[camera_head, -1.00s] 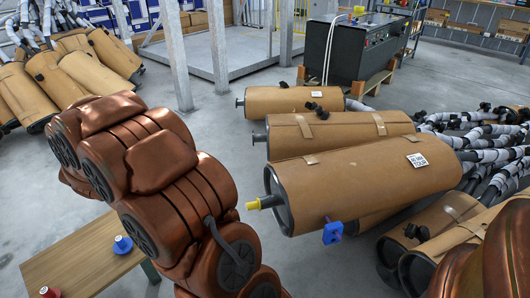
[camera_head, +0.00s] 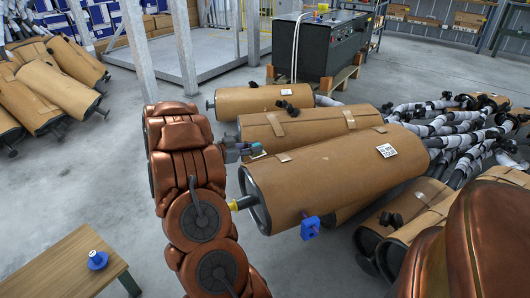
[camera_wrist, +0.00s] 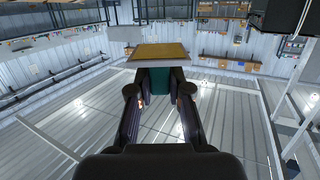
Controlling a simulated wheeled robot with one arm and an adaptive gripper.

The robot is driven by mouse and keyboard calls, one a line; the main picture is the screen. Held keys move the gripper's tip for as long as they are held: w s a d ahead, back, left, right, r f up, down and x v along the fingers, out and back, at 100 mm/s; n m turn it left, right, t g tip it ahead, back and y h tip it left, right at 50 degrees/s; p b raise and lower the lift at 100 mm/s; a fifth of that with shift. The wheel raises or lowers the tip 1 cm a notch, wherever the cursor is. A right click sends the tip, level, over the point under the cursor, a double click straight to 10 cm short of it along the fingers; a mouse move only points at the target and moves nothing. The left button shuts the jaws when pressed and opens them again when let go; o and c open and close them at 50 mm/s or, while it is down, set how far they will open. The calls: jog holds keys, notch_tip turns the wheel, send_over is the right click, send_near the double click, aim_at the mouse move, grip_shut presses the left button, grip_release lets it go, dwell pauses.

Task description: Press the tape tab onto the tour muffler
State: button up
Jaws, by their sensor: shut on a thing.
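The tour muffler (camera_head: 335,190) is a large tan cylinder lying in front of other mufflers, with a white label (camera_head: 386,150) on its upper side. A yellow plug (camera_head: 243,203) is at its left end and a blue piece (camera_head: 310,228) is at its lower front. My gripper (camera_head: 250,149) is by the upper left of this muffler, small and partly hidden by my arm. In the wrist view my gripper (camera_wrist: 160,88) is shut on a teal block with a flat tan piece, apparently the tape tab (camera_wrist: 158,53), at its tip. I cannot tell whether the tab touches the muffler.
More mufflers (camera_head: 255,99) lie close behind, with wrapped pipes (camera_head: 460,135) to the right. A black machine (camera_head: 325,45) stands behind.

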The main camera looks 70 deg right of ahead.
jog(key=s+f+m+g+y, duration=0.1)
jog(key=s, duration=0.3)
jog(key=b, duration=0.5)
send_over(265, 176)
jog(key=shift+d+f, duration=0.1)
jog(key=shift+f, duration=2.7)
jog(key=shift+w+f, duration=0.1)
jog(key=shift+f, duration=0.75)
jog(key=shift+f, duration=0.5)
jog(key=shift+r, duration=0.1)
jog(key=shift+r+p, duration=0.4)
jog(key=shift+p, duration=0.35)
jog(key=shift+f+p, duration=0.3)
jog(key=shift+f, duration=0.2)
jog(key=shift+r, duration=0.1)
